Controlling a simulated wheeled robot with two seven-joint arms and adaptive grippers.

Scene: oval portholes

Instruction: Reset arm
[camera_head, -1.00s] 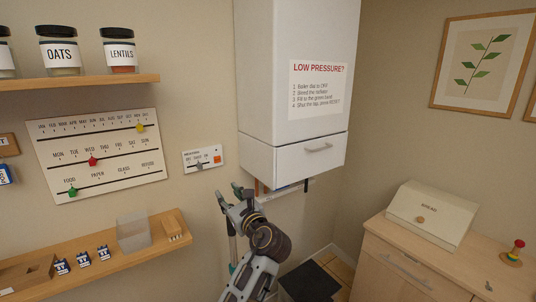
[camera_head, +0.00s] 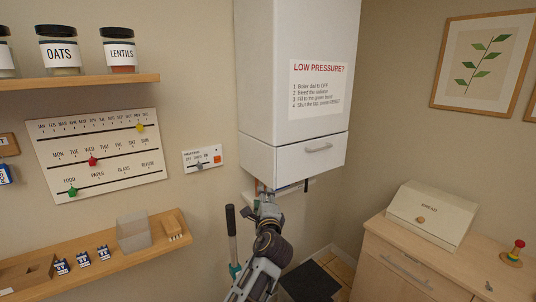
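One arm of mine, which I take to be the left, comes in from the bottom just left of centre. Its gripper (camera_head: 266,197) points away from me at the underside of the white boiler (camera_head: 300,85). The boiler cover hides part of the view there, and I cannot make out the fingers or whether they touch anything. The small wall panel (camera_head: 202,159) with a grey slider and an orange button is left of the boiler, apart from the gripper. My other gripper is not in view.
A dark-handled tool (camera_head: 231,222) stands close left of my arm. A wooden shelf (camera_head: 100,262) with a clear box and small blue-white packets is at lower left. A wooden cabinet (camera_head: 395,262) with a cream bread box (camera_head: 432,217) stands at right.

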